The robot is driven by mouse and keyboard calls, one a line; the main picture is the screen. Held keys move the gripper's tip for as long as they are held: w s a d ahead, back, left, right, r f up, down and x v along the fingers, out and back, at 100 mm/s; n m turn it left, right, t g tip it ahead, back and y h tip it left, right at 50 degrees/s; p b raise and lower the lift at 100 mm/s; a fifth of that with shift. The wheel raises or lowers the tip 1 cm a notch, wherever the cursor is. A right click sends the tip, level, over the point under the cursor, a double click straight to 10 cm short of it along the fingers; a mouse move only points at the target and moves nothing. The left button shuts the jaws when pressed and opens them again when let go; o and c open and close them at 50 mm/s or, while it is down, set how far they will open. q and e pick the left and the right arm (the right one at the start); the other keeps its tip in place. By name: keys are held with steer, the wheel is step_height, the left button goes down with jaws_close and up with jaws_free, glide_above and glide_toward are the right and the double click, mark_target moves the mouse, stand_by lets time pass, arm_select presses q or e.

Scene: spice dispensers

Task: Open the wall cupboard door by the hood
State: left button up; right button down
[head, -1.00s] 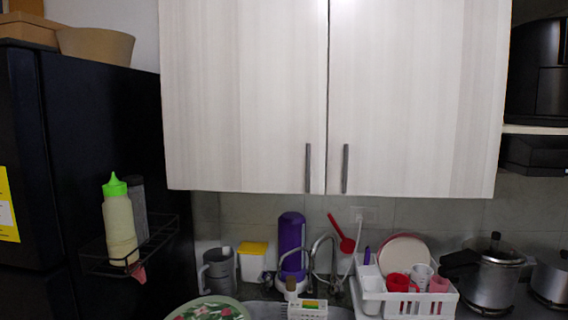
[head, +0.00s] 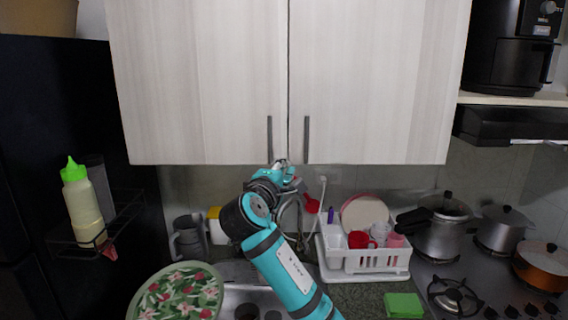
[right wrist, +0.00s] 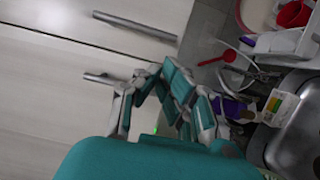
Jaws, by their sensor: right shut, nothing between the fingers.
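The wall cupboard has two pale wood doors with vertical grey bar handles near their meeting edges. The right door (head: 385,80), on the hood side, is closed; its handle (head: 306,140) is also the upper bar in the right wrist view (right wrist: 135,27). The left door (head: 195,80) is closed too, with its handle (head: 270,138) lower in the right wrist view (right wrist: 105,77). My right gripper (head: 285,168) is shut and empty just below the handles, by the cupboard's lower edge. In the right wrist view its fingertips (right wrist: 160,77) are near the left handle's end. My left gripper is out of view.
The black hood (head: 510,126) is right of the cupboard. Below stand a white dish rack (head: 365,262), pots (head: 440,228) and a stove (head: 470,300). A dark fridge (head: 40,130) is at left. A patterned plate (head: 180,292) is at the front.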

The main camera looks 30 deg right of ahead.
mark_target(298, 154)
steer(key=p+x, duration=0.3)
steer(key=x, duration=0.4)
steer(key=shift+w+d+p, duration=0.2)
steer(key=shift+d+p, duration=0.1)
steer(key=shift+w+d+f, duration=0.1)
steer(key=shift+w+d, duration=0.35)
steer(key=shift+f, duration=0.1)
